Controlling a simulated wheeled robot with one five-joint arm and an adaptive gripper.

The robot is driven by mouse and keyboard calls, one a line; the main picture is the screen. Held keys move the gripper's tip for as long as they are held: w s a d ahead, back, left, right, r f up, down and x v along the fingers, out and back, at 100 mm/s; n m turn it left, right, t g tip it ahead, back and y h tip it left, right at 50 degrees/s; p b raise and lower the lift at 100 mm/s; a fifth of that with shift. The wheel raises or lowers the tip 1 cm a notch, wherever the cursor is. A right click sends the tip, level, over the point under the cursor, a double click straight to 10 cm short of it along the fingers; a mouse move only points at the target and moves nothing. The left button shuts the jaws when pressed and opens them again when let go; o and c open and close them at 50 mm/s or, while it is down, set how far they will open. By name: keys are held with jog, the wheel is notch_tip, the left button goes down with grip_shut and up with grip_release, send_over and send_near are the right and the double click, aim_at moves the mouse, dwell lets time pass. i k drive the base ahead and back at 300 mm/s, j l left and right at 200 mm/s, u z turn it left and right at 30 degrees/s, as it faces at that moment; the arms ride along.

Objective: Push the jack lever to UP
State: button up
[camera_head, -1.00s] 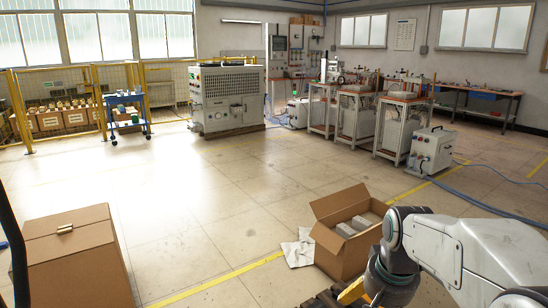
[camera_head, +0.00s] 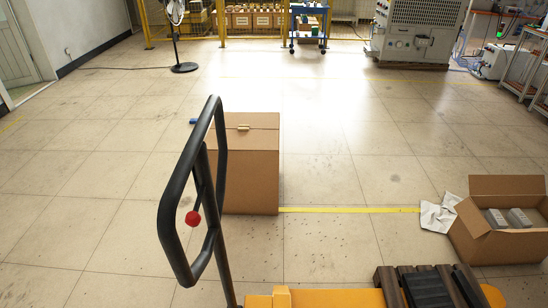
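A black looped handle (camera_head: 170,210) of a pallet jack stands upright in the middle left of the head view. A small lever with a red knob (camera_head: 193,218) sits inside the loop, near its lower part. The yellow body of the jack (camera_head: 330,298) shows at the bottom edge. From this view I cannot tell which position the lever is in. My gripper is not in view now.
A closed cardboard box (camera_head: 250,170) stands behind the handle. An open cardboard box (camera_head: 505,220) with grey blocks is at the right, beside crumpled paper (camera_head: 440,213). A dark slatted pallet (camera_head: 430,287) is at the bottom right.

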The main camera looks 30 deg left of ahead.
aim_at(193, 218)
jog(key=u, duration=2.3)
jog(key=j+z, duration=0.1)
jog(key=j, duration=0.8)
jog(key=i+j, duration=0.2)
jog(key=j, duration=0.15)
jog(key=i+j+z, duration=0.15)
jog(key=j, duration=0.25)
jog(key=i+j, duration=0.15)
jog(key=j, duration=0.25)
jog(key=i+j+z, duration=0.15)
jog(key=j, duration=0.2)
jog(key=i+j, duration=0.15)
jog(key=j, duration=0.3)
jog(key=i+j+z, duration=0.1)
jog(key=i, duration=0.3)
jog(key=i+j+z, duration=0.1)
jog(key=i, duration=0.3)
jog(key=i+j+z, duration=0.1)
jog(key=i+j, duration=0.15)
jog(key=i, duration=0.4)
jog(key=l+z, duration=0.05)
